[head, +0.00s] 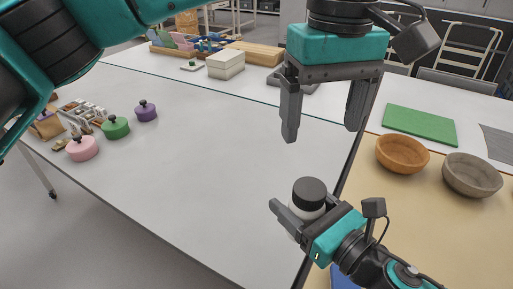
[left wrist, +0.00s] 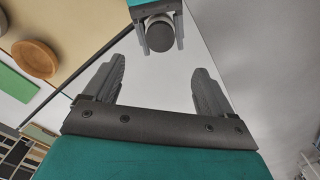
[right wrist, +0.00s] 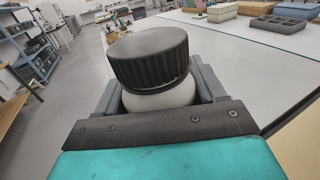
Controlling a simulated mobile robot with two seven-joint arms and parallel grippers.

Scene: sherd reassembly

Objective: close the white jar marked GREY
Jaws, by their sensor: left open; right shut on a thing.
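The white jar (right wrist: 160,99) shows in the right wrist view with a dark grey ribbed lid (right wrist: 149,57) on its mouth. I cannot tell how tightly the lid sits, and no GREY marking is visible. My right gripper (head: 302,210) is shut on the jar's body, below the lid. In the head view the dark lid (head: 309,190) faces up near the table's edge. My left gripper (head: 322,134) is open and empty, pointing down above the jar and apart from it. In the left wrist view the lid (left wrist: 160,37) lies beyond the open fingers.
Pink (head: 82,148), green (head: 116,127) and purple (head: 146,111) knobbed lids or pots stand at the table's left. An orange-brown bowl (head: 402,153), a grey bowl (head: 472,174) and a green mat (head: 420,124) are at right. The white table's middle is clear.

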